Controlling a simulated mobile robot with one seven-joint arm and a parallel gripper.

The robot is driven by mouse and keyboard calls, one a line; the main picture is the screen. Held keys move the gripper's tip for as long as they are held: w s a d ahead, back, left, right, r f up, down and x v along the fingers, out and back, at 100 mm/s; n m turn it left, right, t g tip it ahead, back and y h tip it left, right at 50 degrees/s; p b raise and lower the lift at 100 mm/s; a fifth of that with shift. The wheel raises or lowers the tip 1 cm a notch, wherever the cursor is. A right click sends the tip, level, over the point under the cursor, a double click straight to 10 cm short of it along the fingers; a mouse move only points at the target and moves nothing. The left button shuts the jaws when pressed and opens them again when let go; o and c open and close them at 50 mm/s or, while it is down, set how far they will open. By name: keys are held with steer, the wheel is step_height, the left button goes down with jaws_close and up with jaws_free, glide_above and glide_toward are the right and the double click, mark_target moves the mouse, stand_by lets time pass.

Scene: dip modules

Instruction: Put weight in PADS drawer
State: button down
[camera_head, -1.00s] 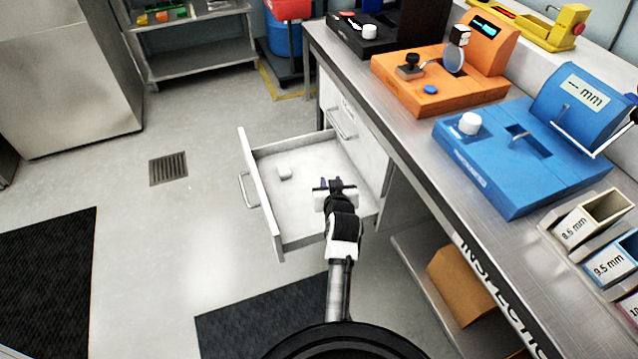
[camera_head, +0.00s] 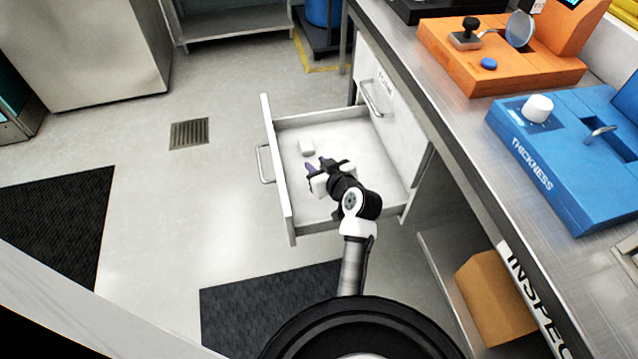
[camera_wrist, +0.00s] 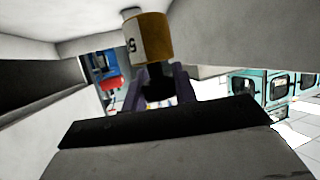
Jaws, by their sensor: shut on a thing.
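A brass cylindrical weight (camera_wrist: 150,40) with a dark knob and a pale label shows in the wrist view, at the tips of my gripper's purple fingers (camera_wrist: 165,82). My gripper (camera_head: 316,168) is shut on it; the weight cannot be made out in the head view. An open white drawer (camera_head: 279,180) stands pulled out from under the bench, and my gripper is over its inside. Its height above the drawer floor is hard to tell. The open drawer's label is not visible.
The bench (camera_head: 440,110) carries orange (camera_head: 500,60) and blue (camera_head: 560,160) instruments.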

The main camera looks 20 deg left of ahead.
steer(key=shift+f+b, duration=0.3)
steer(key=shift+f, duration=3.6)
steer(key=shift+f, duration=0.2)
steer(key=c, duration=1.1)
jaws_free()
steer(key=shift+r, duration=0.25)
steer(key=v, duration=1.1)
steer(key=shift+s+d, duration=0.3)
steer(key=shift+r, duration=0.15)
